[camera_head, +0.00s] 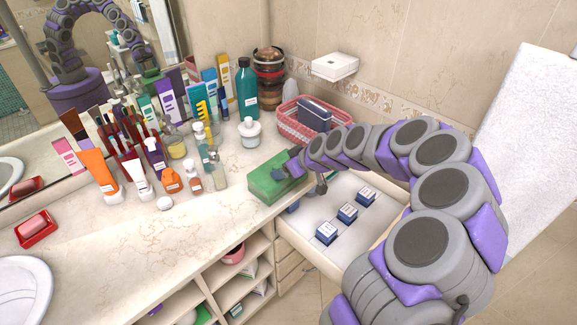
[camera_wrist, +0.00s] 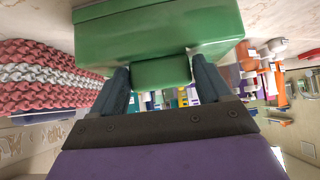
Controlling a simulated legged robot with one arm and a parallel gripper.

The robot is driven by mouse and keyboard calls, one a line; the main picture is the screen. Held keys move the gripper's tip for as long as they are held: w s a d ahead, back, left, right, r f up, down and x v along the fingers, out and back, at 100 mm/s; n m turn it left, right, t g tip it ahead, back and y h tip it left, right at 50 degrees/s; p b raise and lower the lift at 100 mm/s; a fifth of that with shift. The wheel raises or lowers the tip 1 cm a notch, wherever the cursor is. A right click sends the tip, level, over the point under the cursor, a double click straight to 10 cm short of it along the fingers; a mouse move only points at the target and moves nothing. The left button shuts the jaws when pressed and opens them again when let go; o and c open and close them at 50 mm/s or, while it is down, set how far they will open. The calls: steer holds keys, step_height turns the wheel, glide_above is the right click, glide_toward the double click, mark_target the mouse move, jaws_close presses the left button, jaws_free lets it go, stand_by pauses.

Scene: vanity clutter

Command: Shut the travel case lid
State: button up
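A green box (camera_head: 262,183), which seems to be the travel case, sits on the marble counter beside the open drawer. Its top looks flat in the head view; I cannot tell whether its lid is fully down. My gripper (camera_head: 283,172) is at the box's right end. In the wrist view the green box (camera_wrist: 155,30) fills the top, and a smaller green block or tab (camera_wrist: 162,73) lies between the two fingers of my gripper (camera_wrist: 161,78). The fingers are apart, one on each side of it. I cannot tell whether they press on it.
An open drawer (camera_head: 312,205) with several small blue boxes lies below my arm. A pink basket (camera_head: 287,128) holding a dark blue case (camera_head: 315,115) stands behind the green box. Bottles and tubes crowd the counter to the left.

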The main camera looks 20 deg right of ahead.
steer(key=shift+o, duration=0.8)
steer(key=shift+w+a+f, duration=0.1)
steer(key=shift+w, duration=0.05)
steer(key=shift+o, duration=1)
steer(key=shift+a, duration=0.15)
steer(key=shift+w, duration=0.15)
steer(key=shift+s+d+r, duration=0.25)
steer(key=shift+d+r, duration=0.2)
steer(key=shift+r, duration=0.05)
steer(key=p+v, duration=0.2)
steer(key=v, duration=1.4)
steer(key=shift+s+p, duration=0.15)
steer(key=shift+p, duration=0.2)
steer(key=shift+a, duration=0.15)
